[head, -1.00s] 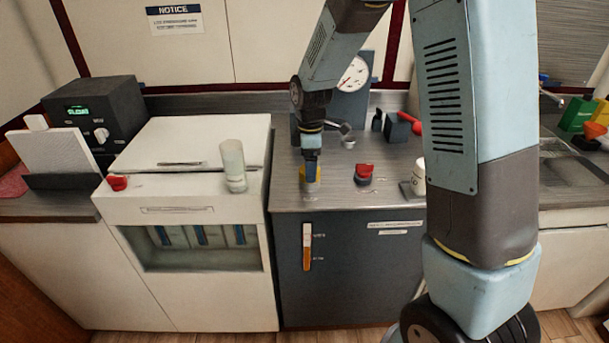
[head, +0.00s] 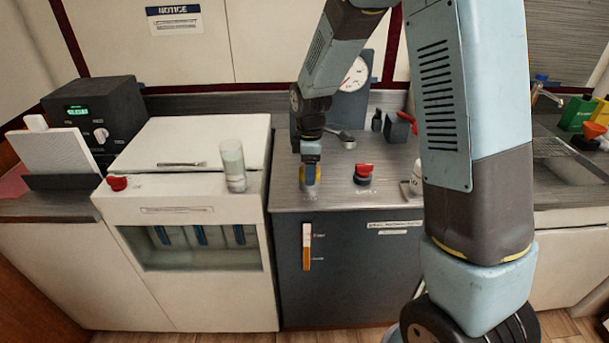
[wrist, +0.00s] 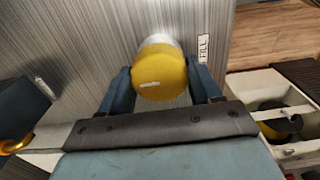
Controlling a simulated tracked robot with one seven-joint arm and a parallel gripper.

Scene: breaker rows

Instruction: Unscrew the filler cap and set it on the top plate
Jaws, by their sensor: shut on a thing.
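The filler cap is yellow and round with a pale mark on its face; it fills the middle of the wrist view (wrist: 160,72). A pale neck shows just behind it, and a small label reading FILL (wrist: 203,48) is beside it on the brushed metal top plate (wrist: 75,45). My gripper (wrist: 162,88) is shut on the cap, one blue finger on each side. In the head view my gripper (head: 311,172) points down over the left front of the top plate (head: 340,198), with the yellow cap (head: 310,188) partly hidden at its tip. I cannot tell whether the cap is free of the neck.
A red-topped knob (head: 364,174) stands right of my gripper, and a white container (head: 416,180) stands farther right, partly behind my arm. A clear cylinder (head: 233,166) stands on the white cabinet to the left. A gauge (head: 354,75) rises behind. Bare plate lies between cap and knob.

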